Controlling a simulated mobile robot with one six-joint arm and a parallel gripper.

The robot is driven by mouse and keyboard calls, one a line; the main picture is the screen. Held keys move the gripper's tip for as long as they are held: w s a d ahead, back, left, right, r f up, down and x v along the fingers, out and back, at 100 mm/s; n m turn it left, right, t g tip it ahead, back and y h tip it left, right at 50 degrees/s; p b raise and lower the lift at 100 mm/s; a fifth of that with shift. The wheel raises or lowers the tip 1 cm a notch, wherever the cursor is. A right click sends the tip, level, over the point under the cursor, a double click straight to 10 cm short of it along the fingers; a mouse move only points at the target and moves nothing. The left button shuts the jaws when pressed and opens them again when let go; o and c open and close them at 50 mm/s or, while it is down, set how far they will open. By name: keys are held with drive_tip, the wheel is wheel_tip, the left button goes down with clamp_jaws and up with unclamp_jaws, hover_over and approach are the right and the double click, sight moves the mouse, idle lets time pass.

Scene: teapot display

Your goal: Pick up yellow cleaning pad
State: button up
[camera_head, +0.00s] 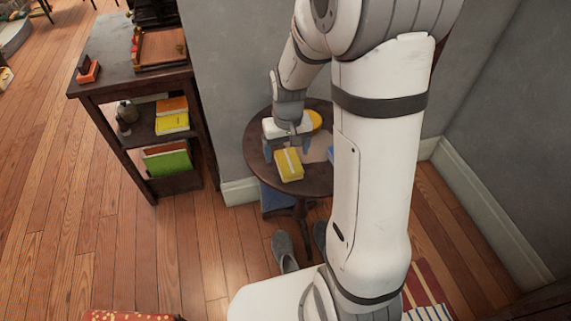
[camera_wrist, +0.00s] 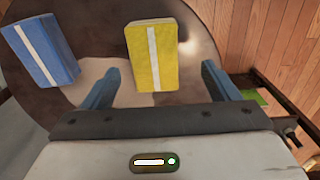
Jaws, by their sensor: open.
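The yellow cleaning pad (camera_head: 289,165) with a pale stripe lies on a small round dark table (camera_head: 256,163). In the wrist view the yellow pad (camera_wrist: 140,58) sits ahead of my gripper (camera_wrist: 160,88), between the lines of its two blue fingers. My gripper (camera_head: 286,146) is open and empty, close to the pad in the head view. I cannot tell whether a finger touches the pad. A blue pad (camera_wrist: 42,50) with a white stripe lies to the left in the wrist view. In the head view my arm hides most of the table's right side.
A yellow rounded thing (camera_head: 315,119) shows behind my gripper on the table. A dark shelf (camera_head: 135,85) with books stands to the left. Grey walls close in behind and right. Grey boots (camera_head: 284,252) stand on the floor by the table. Wooden floor (camera_head: 120,265) is open at left.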

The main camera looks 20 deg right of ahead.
sight(288, 161)
drive_tip(key=f, duration=0.1)
drive_tip(key=f+b, duration=0.1)
drive_tip(key=f, duration=0.3)
drive_tip(key=shift+w+d+b, duration=0.1)
drive_tip(key=shift+d+b, duration=0.2)
drive_tip(key=shift+b, duration=0.05)
drive_tip(key=shift+c, duration=0.4)
drive_tip(key=c, duration=1.1)
drive_tip(key=shift+o, duration=0.2)
wheel_tip(288, 161, up, 10)
drive_tip(key=p, duration=0.3)
drive_tip(key=w+f, duration=0.1)
drive_tip(key=w, duration=0.1)
drive_tip(key=w+f, duration=0.1)
drive_tip(key=w, duration=0.2)
drive_tip(key=w+f, duration=0.1)
drive_tip(key=w, duration=0.2)
drive_tip(key=shift+w+f, duration=0.15)
drive_tip(key=shift+f, duration=0.25)
wheel_tip(288, 161, up, 6)
drive_tip(key=s+p, duration=0.2)
drive_tip(key=p, duration=1.5)
